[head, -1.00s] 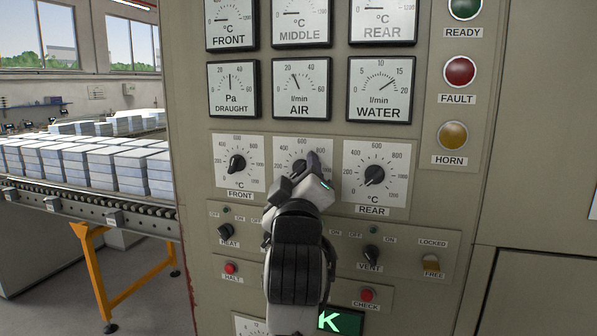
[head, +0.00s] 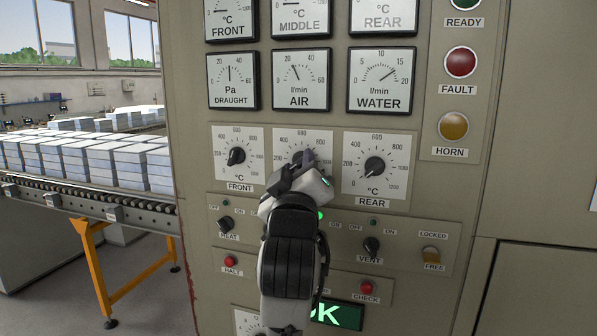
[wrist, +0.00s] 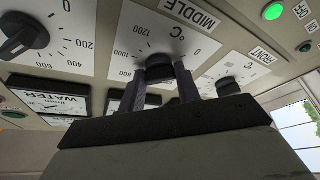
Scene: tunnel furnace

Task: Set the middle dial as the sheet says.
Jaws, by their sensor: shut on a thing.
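The middle dial (head: 283,147) is a white scale plate between the front dial (head: 237,155) and the rear dial (head: 375,167). My gripper (head: 308,163) is at the middle dial and hides most of its knob and lower scale. In the wrist view my gripper's two dark fingers (wrist: 160,88) are shut on the middle dial's black knob (wrist: 159,60). The plate there (wrist: 140,35) shows 0, 800, 1000 and 1200 near the knob. The pointer's exact reading is hidden. I cannot make out the sheet in these views.
Gauges, such as the air gauge (head: 300,80), fill the panel above. The heat switch (head: 226,224), vent switch (head: 371,245) and check button (head: 366,287) sit below. A lit green lamp (head: 320,215) shows beside my arm, and a green "OK" display (head: 338,314) below.

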